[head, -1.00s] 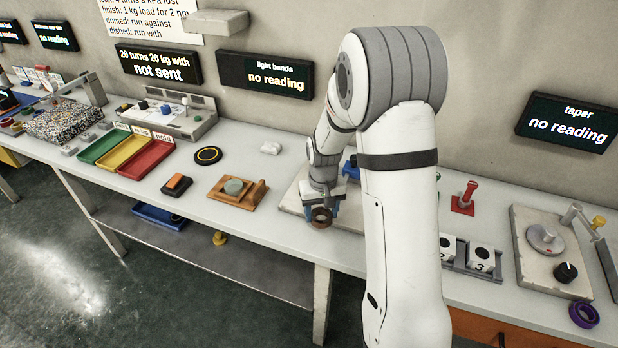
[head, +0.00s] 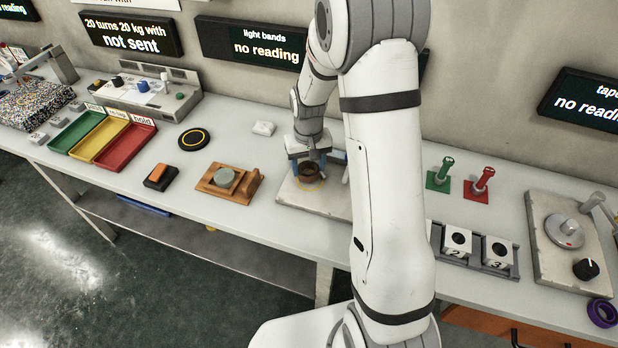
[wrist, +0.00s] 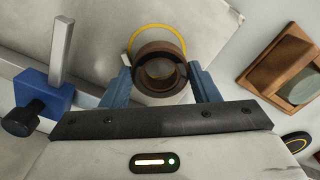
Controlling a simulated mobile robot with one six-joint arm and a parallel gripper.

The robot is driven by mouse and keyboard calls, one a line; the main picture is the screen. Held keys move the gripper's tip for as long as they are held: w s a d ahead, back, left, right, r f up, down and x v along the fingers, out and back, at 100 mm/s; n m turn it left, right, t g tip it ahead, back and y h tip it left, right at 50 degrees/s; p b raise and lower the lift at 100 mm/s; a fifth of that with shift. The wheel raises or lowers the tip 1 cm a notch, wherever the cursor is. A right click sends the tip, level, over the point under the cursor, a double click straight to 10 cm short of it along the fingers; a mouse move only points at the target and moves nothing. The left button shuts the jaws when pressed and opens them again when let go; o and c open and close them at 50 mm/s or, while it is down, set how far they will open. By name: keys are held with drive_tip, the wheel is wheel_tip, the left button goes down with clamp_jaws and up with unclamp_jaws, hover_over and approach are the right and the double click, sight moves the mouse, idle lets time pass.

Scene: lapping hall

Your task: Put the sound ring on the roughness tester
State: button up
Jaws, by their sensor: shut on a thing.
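My gripper (head: 318,165) is shut on a brown ring (head: 309,170), which also shows between the blue fingers in the wrist view (wrist: 158,68). The ring is over a pale stone plate (head: 290,198) marked with a yellow circle (wrist: 158,27). In the wrist view the ring overlaps the near part of this circle; I cannot tell whether it touches the plate. A blue block with a black knob (wrist: 42,102) and a grey post stands at the left in the wrist view. No label shows which device is the roughness tester.
A wooden stand (head: 208,188) with a grey-green disc is left of the plate. Green, yellow and red trays (head: 125,148) lie farther left. Numbered blocks (head: 497,250), a knobbed plate (head: 545,245) and a purple ring (head: 602,313) are at the right. My arm hides part of the bench.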

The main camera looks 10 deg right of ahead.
drive_tip(key=shift+w+d+r+m, duration=0.1)
drive_tip(key=shift+w+r+m, duration=0.1)
drive_tip(key=shift+r+m, duration=0.1)
wheel_tip(320, 180, up, 7)
drive_tip(key=m+b, duration=0.4)
drive_tip(key=m, duration=0.2)
drive_tip(key=f, duration=0.9)
drive_tip(key=shift+s+d+f, duration=0.1)
drive_tip(key=shift+s+f, duration=0.15)
drive_tip(key=shift+s, duration=0.15)
drive_tip(key=o, duration=1.1)
drive_tip(key=shift+r, duration=0.15)
